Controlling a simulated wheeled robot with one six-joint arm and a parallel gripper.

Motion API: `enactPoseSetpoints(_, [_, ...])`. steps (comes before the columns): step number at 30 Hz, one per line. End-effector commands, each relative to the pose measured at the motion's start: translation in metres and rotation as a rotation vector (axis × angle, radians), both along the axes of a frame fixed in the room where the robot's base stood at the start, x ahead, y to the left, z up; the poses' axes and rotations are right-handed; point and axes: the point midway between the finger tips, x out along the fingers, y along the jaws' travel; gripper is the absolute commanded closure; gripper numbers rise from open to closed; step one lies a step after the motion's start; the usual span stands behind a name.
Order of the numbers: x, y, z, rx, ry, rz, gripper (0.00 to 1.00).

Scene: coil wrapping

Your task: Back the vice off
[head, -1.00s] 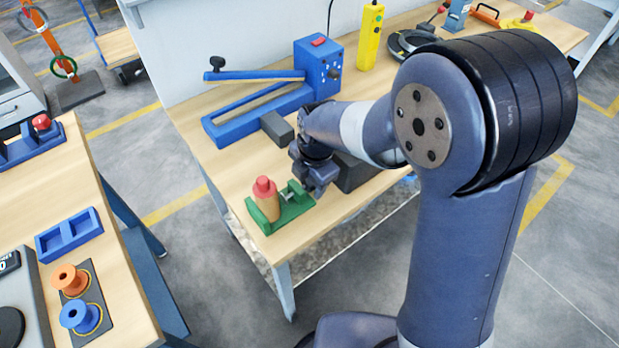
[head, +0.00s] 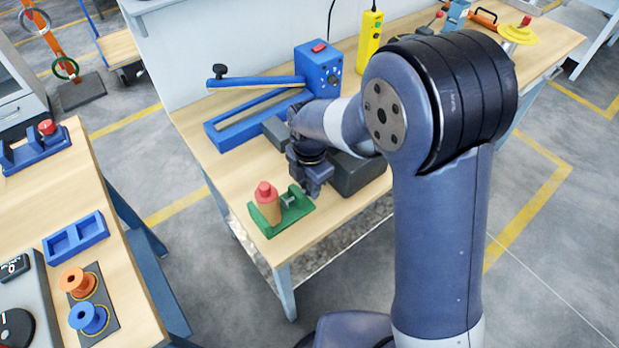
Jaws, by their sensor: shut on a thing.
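The small green vice (head: 299,218) sits near the front corner of the middle bench. A tan piece with a red top (head: 265,197) stands upright at its left end. A grey screw (head: 288,201) shows at its right end. My gripper (head: 312,192) points down at that right end and is shut on the vice handle. The fingers hide most of the handle. I cannot see the gap between the jaw and the tan piece clearly.
The left bench holds an orange spool (head: 77,282), a blue spool (head: 88,317) and a blue tray (head: 76,237).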

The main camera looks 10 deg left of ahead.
Motion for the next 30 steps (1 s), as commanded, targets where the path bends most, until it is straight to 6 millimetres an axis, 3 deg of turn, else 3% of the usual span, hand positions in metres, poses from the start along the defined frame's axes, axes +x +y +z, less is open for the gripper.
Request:
enactPoseSetpoints(12, [0.0033, 0.0038, 0.0015, -0.185, 0.156, 0.001, 0.89])
enactPoseSetpoints(24, [0.0036, 0.0033, -0.0001, -0.203, 0.168, 0.001, 0.89])
enactPoseSetpoints(25, [0.0036, 0.0033, -0.0001, -0.203, 0.168, 0.001, 0.65])
enactPoseSetpoints(30, [0.0035, 0.0034, -0.0002, -0.202, 0.169, 0.001, 0.51])
